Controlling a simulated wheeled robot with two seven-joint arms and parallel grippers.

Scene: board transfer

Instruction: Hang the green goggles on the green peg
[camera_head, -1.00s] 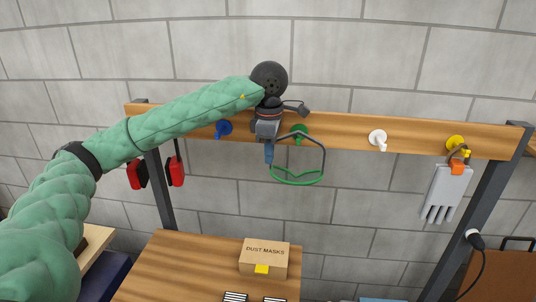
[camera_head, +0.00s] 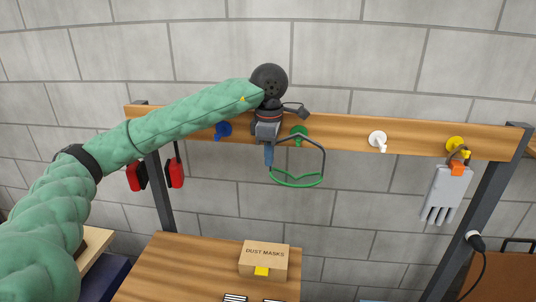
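The green goggles (camera_head: 297,183) are in front of the wooden rail, with a green lower rim and a dark strap forming a loop above it. The green peg (camera_head: 300,132) is on the rail, just right of my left gripper (camera_head: 269,155). The strap passes close by the peg; I cannot tell whether it rests on it. My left gripper points down at the left side of the strap loop and appears shut on it, though the fingertips are small. My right gripper is not in view.
The rail (camera_head: 345,132) also carries a blue peg (camera_head: 223,129), a white peg (camera_head: 378,140) and a yellow peg (camera_head: 455,144) with grey gloves (camera_head: 446,193). Red ear muffs (camera_head: 175,172) hang at left. A dust masks box (camera_head: 263,259) stands on the table (camera_head: 187,267) below.

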